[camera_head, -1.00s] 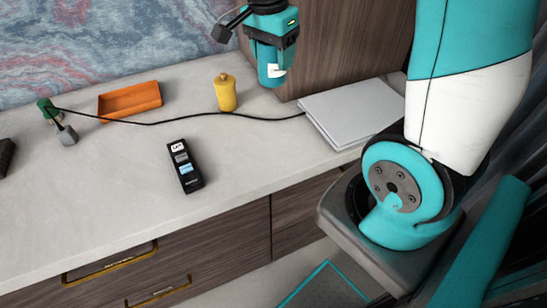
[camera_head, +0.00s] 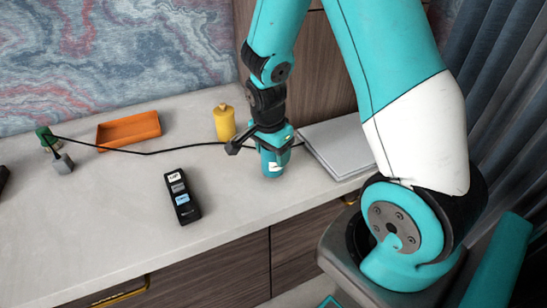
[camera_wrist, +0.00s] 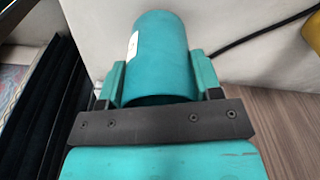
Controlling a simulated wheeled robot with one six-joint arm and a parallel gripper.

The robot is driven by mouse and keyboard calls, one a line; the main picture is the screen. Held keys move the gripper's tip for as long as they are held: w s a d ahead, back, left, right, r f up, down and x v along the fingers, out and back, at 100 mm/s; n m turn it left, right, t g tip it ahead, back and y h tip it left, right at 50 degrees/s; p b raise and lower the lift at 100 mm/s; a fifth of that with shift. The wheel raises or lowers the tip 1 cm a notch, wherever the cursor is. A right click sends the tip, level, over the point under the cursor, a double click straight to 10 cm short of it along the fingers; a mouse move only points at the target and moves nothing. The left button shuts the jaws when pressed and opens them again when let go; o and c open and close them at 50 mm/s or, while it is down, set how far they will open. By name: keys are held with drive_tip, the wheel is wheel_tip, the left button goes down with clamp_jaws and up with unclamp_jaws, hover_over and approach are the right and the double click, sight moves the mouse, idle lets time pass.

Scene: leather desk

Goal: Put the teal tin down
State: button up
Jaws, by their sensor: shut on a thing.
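The teal tin (camera_head: 271,168) is a small cylinder with a white label, upright at the right part of the desk top. My gripper (camera_head: 270,150) points down from above and is shut on the tin. In the wrist view the tin (camera_wrist: 157,50) sits between both fingers (camera_wrist: 158,80) of my gripper. The tin's base is at or just above the desk (camera_head: 110,215); I cannot tell whether it touches.
A yellow bottle (camera_head: 224,123) stands behind left of the tin, and a grey laptop-like slab (camera_head: 335,150) lies to its right. A black cable (camera_head: 185,149) runs behind it. A black remote-like block (camera_head: 183,200) lies left. An orange tray (camera_head: 128,130) is further back. Desk front left is clear.

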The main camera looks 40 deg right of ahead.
drive_tip(key=shift+f, duration=0.85)
drive_tip(key=shift+f, duration=0.2)
drive_tip(key=o, duration=0.9)
drive_tip(key=shift+r, duration=0.15)
wheel_tip(320, 180, up, 11)
drive_tip(key=a, duration=0.1)
drive_tip(key=s+a+r+n+y, duration=0.2)
drive_tip(key=s+a+r+n, duration=0.2)
drive_tip(key=n, duration=0.4)
drive_tip(key=s+a+r+n+y, duration=0.1)
drive_tip(key=s+a+r+n, duration=0.2)
drive_tip(key=s+a+n, duration=0.4)
drive_tip(key=s+a+r+n+y, duration=0.2)
drive_tip(key=s+a+r+n, duration=0.2)
drive_tip(key=a+n, duration=0.5)
drive_tip(key=shift+s+r+y+p, duration=0.3)
drive_tip(key=shift+s+p, duration=0.1)
drive_tip(key=shift+s, duration=0.25)
